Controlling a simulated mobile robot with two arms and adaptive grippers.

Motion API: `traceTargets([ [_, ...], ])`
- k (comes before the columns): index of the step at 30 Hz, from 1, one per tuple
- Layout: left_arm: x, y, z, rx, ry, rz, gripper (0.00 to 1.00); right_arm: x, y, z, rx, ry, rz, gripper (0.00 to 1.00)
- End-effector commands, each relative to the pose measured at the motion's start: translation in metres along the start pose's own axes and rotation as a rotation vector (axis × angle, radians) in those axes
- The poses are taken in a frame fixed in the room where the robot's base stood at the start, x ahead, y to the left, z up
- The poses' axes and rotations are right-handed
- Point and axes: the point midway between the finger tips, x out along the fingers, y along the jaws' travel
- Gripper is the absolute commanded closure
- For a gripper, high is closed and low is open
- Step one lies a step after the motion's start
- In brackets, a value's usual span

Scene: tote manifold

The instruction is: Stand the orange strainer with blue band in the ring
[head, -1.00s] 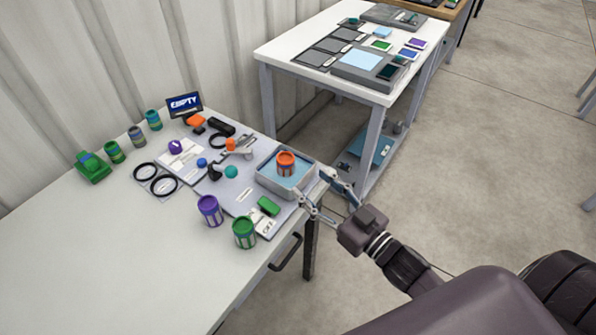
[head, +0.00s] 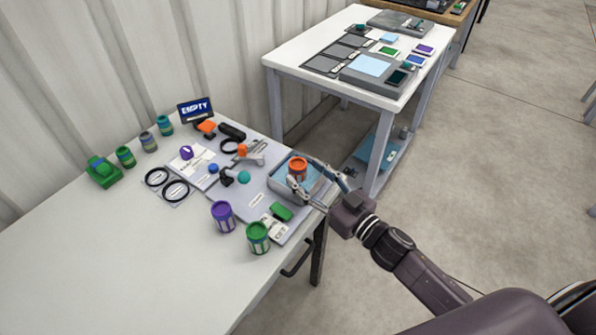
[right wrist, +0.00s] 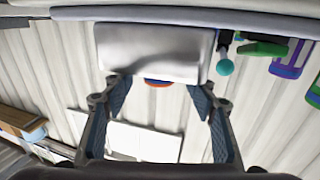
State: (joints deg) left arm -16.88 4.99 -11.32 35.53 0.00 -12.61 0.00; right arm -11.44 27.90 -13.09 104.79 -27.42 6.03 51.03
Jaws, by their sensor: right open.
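The orange strainer (head: 297,169) stands upright in the grey tray (head: 279,185) with a blue floor, at the table's right edge. Its band is mostly hidden in the head view now. My right gripper (head: 302,172) is open, with its fingers around or just beside the strainer; contact cannot be told. In the right wrist view the open fingers (right wrist: 158,98) flank a thin orange sliver of the strainer (right wrist: 157,83) beyond the tray wall (right wrist: 155,55). Black rings lie flat at the left (head: 157,177), (head: 176,190) and further back (head: 229,146); which one is meant is unclear.
A purple cup (head: 223,216) and a green cup (head: 258,238) stand in front of the tray. A teal ball (head: 243,178) and an orange-topped fixture (head: 250,150) are left of it. The front left of the table is clear.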

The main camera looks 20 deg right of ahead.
Motion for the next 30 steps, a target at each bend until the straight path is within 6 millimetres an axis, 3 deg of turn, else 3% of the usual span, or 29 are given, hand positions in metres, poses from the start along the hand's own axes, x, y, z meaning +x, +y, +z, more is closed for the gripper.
traceTargets([
  [9,-0.009,0.003,-0.004,-0.002,0.006,0.003,0.56,0.039,0.001,-0.003,0.001,0.001,0.001,0.48],
  [18,-0.009,0.011,0.003,-0.002,-0.005,0.013,0.56,0.042,0.001,-0.001,0.000,0.000,0.000,0.49],
  [30,-0.009,0.011,0.004,0.000,-0.006,0.013,0.56,0.041,0.001,-0.002,0.000,0.000,0.000,0.93],
])
